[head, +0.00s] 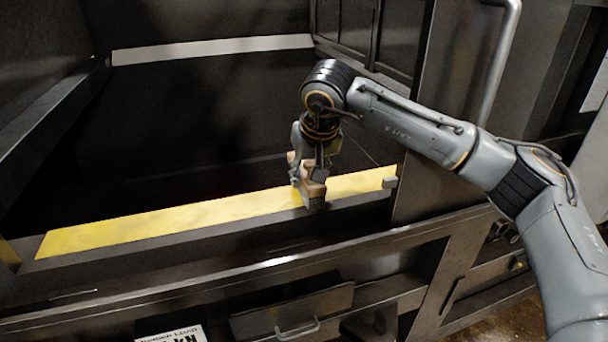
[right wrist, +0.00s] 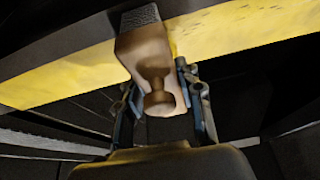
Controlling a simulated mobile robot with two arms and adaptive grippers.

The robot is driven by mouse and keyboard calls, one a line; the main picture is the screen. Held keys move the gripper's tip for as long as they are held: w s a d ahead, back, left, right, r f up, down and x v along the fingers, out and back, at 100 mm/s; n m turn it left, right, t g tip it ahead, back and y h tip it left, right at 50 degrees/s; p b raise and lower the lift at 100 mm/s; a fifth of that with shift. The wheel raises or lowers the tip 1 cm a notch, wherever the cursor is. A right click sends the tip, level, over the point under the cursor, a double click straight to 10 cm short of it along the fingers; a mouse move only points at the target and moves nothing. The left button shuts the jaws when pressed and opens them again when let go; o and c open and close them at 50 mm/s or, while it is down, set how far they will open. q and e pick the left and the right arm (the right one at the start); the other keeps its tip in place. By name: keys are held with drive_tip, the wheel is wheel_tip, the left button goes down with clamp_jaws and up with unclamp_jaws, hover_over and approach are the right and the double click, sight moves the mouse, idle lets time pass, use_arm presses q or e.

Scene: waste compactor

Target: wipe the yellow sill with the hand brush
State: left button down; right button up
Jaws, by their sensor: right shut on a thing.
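The yellow sill (head: 190,221) runs across the front of the dark compactor opening in the head view. It also crosses the right wrist view (right wrist: 225,37), with some dark specks on it. My right gripper (head: 308,172) is above the sill, right of its middle, and is shut on the tan hand brush (head: 314,188). In the right wrist view the brush (right wrist: 150,65) sits between the two fingers (right wrist: 160,98), with grey bristles at its far end over the sill's edge. I cannot tell whether the bristles touch the sill. My left gripper is not in view.
The dark compactor cavity (head: 200,140) lies behind the sill. A dark metal ledge (head: 240,240) runs along its front. A vertical grey handle (head: 497,65) stands at the upper right.

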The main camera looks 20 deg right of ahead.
sight(308, 162)
drive_tip(key=shift+r+p, duration=1.85)
drive_tip(key=shift+r, duration=1.15)
drive_tip(key=shift+r+p, duration=1)
drive_tip(key=shift+r, duration=0.55)
drive_tip(key=shift+f, duration=0.1)
